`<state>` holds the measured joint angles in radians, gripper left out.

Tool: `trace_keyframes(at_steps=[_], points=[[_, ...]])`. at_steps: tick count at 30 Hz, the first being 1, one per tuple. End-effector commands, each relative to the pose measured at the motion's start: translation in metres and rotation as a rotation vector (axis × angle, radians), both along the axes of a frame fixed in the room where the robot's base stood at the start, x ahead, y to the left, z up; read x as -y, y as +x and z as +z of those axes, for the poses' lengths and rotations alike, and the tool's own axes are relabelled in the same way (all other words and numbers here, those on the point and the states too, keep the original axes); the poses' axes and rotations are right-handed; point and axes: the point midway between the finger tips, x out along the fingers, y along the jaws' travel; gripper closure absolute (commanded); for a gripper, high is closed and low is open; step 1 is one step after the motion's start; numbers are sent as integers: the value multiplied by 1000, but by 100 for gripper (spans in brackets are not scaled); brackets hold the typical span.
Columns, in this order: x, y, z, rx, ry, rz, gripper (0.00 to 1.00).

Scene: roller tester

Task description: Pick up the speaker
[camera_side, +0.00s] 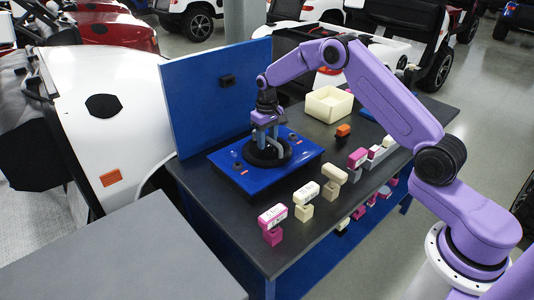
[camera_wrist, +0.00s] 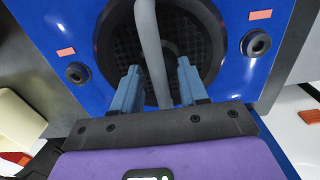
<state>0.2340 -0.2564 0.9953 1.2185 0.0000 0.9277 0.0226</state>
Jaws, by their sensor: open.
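The speaker (camera_side: 267,152) is a round black piece on a blue plate (camera_side: 231,172) that lies on the dark table. In the wrist view the speaker (camera_wrist: 115,38) shows a dark mesh inside a black ring, with a grey curved bar (camera_wrist: 150,45) across it. My gripper (camera_side: 266,138) points down over the speaker in the side view. In the wrist view my gripper (camera_wrist: 158,72) has its two blue-grey fingers apart, one on each side of the grey bar. I cannot tell whether the fingers touch the bar.
A blue upright panel (camera_side: 210,95) stands behind the plate. A cream bin (camera_side: 328,104) and an orange block (camera_side: 343,130) sit to the right. Several pink, white and beige blocks on stands, such as a pink one (camera_side: 272,216), line the table's front edge.

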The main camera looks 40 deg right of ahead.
Motion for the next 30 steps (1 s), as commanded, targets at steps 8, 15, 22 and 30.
trace_keyframes(at_steps=[8, 15, 22, 30], points=[[0, 0, -3, -1, 0, 0, 57], [0, 0, -5, 0, 0, 0, 57], [0, 0, -5, 0, 0, 0, 80], [0, 0, -5, 0, 0, 0, 100]])
